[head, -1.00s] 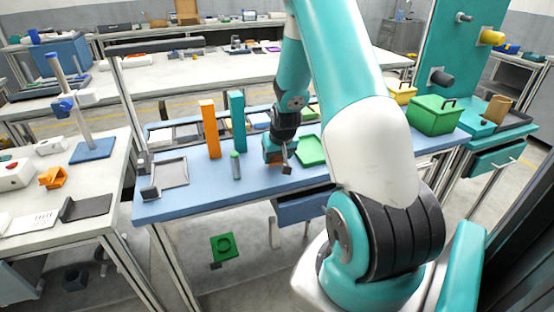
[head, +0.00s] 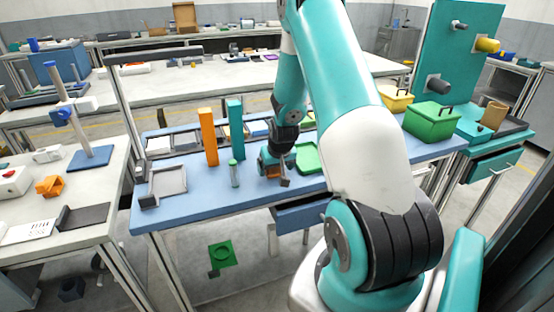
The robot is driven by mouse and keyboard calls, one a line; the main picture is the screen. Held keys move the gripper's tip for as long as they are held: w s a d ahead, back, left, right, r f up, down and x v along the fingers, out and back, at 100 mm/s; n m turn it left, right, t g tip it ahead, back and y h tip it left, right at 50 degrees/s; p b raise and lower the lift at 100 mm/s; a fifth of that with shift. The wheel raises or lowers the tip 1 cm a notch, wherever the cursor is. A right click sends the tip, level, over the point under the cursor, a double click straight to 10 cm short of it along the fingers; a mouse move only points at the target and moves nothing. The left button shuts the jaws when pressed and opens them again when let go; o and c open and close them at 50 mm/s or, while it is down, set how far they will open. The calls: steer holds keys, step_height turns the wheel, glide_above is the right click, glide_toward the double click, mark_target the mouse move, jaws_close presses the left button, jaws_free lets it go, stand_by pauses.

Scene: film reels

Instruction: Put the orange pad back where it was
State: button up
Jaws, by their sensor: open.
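A tall orange block (head: 209,137) stands upright on the bench to the left.
The green tray (head: 307,158) is close on the right. A grey tray (head: 168,182) lies at the bench's left end. A green box (head: 432,120) stands at the right.

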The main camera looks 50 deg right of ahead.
steer(key=v, duration=1.2)
steer(key=a+r+n+y, duration=0.2)
steer(key=a+r+n, duration=0.15)
steer(key=a, duration=0.75)
steer(key=a+r+n+y, duration=0.2)
steer(key=a+r, duration=0.2)
steer(key=a, duration=0.7)
steer(key=s+a+r+n+g+y, duration=0.1)
steer(key=s+a+n, duration=0.3)
steer(key=s+a, duration=0.4)
steer(key=s+a+r+n+g+y, duration=0.1)
steer(key=s+a+r+n, duration=0.3)
steer(key=s+a, duration=0.4)
steer(key=shift+s+a+r+g+y, duration=0.15)
steer(key=shift+a+r+g+y, duration=0.25)
steer(key=shift+g, duration=0.5)
steer(key=shift+a+f, duration=0.1)
steer(key=shift+f, duration=0.05)
